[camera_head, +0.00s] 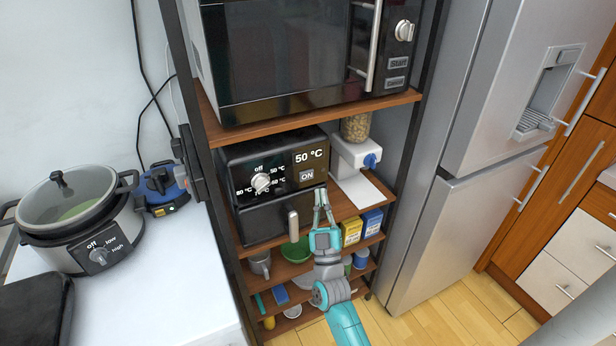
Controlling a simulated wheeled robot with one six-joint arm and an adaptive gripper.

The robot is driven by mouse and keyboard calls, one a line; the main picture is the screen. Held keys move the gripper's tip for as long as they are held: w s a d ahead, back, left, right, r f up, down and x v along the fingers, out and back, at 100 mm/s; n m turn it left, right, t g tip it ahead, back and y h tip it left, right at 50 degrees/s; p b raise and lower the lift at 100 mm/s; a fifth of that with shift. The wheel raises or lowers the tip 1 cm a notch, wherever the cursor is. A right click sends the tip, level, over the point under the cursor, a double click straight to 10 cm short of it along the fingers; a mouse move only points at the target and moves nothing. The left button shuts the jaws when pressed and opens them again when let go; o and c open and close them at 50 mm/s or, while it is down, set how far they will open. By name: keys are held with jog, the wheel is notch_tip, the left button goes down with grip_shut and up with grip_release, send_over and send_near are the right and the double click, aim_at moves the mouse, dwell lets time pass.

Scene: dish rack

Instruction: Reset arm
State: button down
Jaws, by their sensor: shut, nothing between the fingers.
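My gripper (322,197) is in the middle of the view, at the end of my teal and grey arm, pointing up and away. Its fingers are shut and hold nothing. It is in front of the shelf rack, just right of the pale handle (293,226) of the black air fryer (268,215). Whether it touches anything cannot be told. My arm hides part of the lower shelves.
A microwave (285,60) stands on the upper shelf (305,118). A food dispenser (355,150) is right of the air fryer. Yellow (351,231) and blue (371,222) boxes sit lower. A slow cooker (78,215) is on the left counter. A fridge (455,230) stands right.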

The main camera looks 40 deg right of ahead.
jog(key=shift+s+a, duration=0.15)
jog(key=shift+s, duration=0.35)
jog(key=s+a+f+n+g+y, duration=0.1)
jog(key=s+a+f+n+y, duration=0.2)
jog(key=s+a+f+y, duration=0.85)
jog(key=s+a+g+y, duration=0.1)
jog(key=s+a+g, duration=0.2)
jog(key=s, duration=0.9)
jog(key=s+a+g+y, duration=0.2)
jog(key=s+a, duration=0.6)
jog(key=s, duration=0.5)
jog(key=shift+s+g, duration=0.2)
jog(key=shift+g, duration=0.4)
